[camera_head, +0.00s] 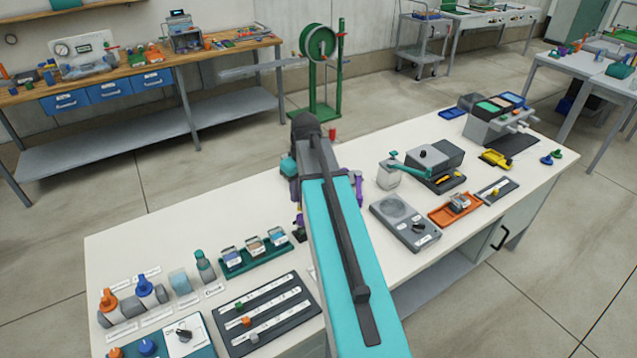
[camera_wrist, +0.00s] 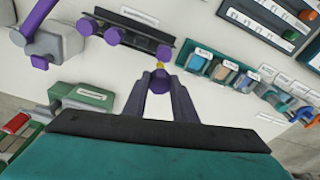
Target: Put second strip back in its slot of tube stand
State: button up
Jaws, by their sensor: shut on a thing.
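My gripper (camera_wrist: 160,80) points down over the white bench in the wrist view. Its dark fingers are shut on a small purple piece (camera_wrist: 160,84), apparently the second strip's end. A little yellow (camera_wrist: 160,66) shows just beyond it. A dark stand (camera_wrist: 139,42), likely the tube stand, lies just past the fingertips. Purple round ends (camera_wrist: 113,36) stand along it, one of them (camera_wrist: 163,52) close to the held piece. I cannot tell whether the held piece touches the stand. In the head view my arm hides the gripper and most of the stand.
A green rack with three labelled containers (camera_head: 256,250) stands left of my arm. A dark panel with slider knobs (camera_head: 262,318) lies in front of it. A grey device (camera_head: 405,224) and an orange tray (camera_head: 455,209) sit to the right. The bench's back left is clear.

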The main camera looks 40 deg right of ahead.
jog(key=d, duration=0.1)
jog(key=s+d, duration=0.1)
jog(key=d, duration=0.1)
jog(key=d+p, duration=0.1)
jog(key=d, duration=0.1)
jog(key=shift+s+d+f, duration=0.1)
jog(key=shift+s+f, duration=0.15)
jog(key=shift+f, duration=0.1)
notch_tip(320, 180, down, 8)
jog(key=b, duration=0.4)
jog(key=shift+f+b, duration=0.15)
jog(key=shift+b, duration=0.15)
dwell(0.5)
dwell(0.3)
jog(key=o, duration=1.1)
